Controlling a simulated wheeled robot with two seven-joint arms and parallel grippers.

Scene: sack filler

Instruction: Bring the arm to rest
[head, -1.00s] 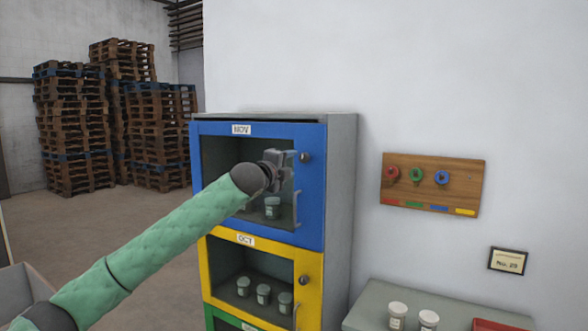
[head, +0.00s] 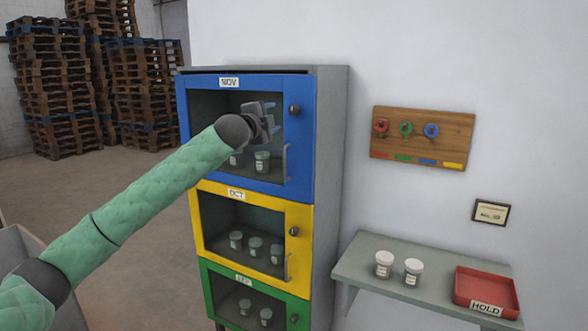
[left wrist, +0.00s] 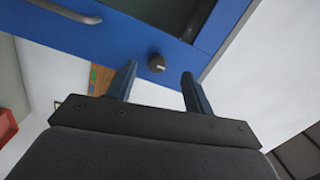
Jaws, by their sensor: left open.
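My left arm, in a green quilted sleeve, comes in from the left in the head view. Its gripper (head: 268,114) is in front of the blue NOV door (head: 299,150) of the cabinet, near the round dark knob (head: 295,110). In the left wrist view the two fingers (left wrist: 160,85) are spread and empty, with the knob (left wrist: 157,63) beyond the gap between them. The gripper looks apart from the knob. The blue door looks shut, with jars (head: 262,161) behind its glass. My right gripper is not in view.
Below are a yellow OCT door (head: 302,230) and a green door (head: 299,309). A grey shelf (head: 370,255) at right holds two white-lidded jars (head: 384,264) and a red HOLD tray (head: 487,291). A wooden board (head: 421,152) with coloured tags hangs on the wall. Pallets (head: 50,90) stand back left.

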